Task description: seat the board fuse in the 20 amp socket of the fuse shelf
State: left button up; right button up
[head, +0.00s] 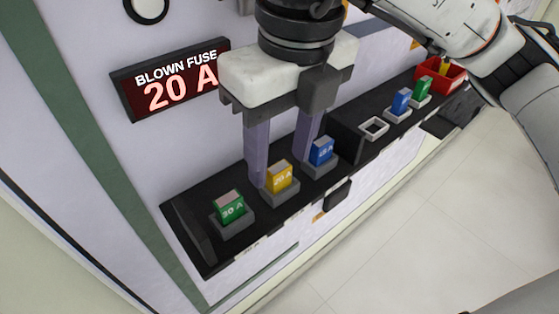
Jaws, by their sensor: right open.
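The black fuse shelf (192,203) runs along the white panel wall. A yellow fuse marked 20 A (279,178) stands upright in a grey holder, between a green 30 A fuse (230,208) and a blue 15 A fuse (321,152). My right gripper (281,172) points down, open, its fingers apart on either side of the yellow fuse. I cannot tell whether the fingers touch it. An empty light-rimmed square socket (374,128) lies farther right; its rating is not readable. My left gripper is out of view.
A lit sign (173,82) reads "BLOWN FUSE 20 A". Beyond the empty socket stand another blue fuse (401,102) and another green fuse (423,89). A red bin (456,78) at the far end holds something yellow (443,68). Tiled floor lies open below.

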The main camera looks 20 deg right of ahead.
notch_tip(320, 180, up, 8)
jog(key=p, duration=0.1)
jog(key=shift+s+d+f, duration=0.15)
jog(key=shift+s+f, duration=0.05)
jog(key=shift+s, duration=0.25)
jog(key=shift+r, duration=0.1)
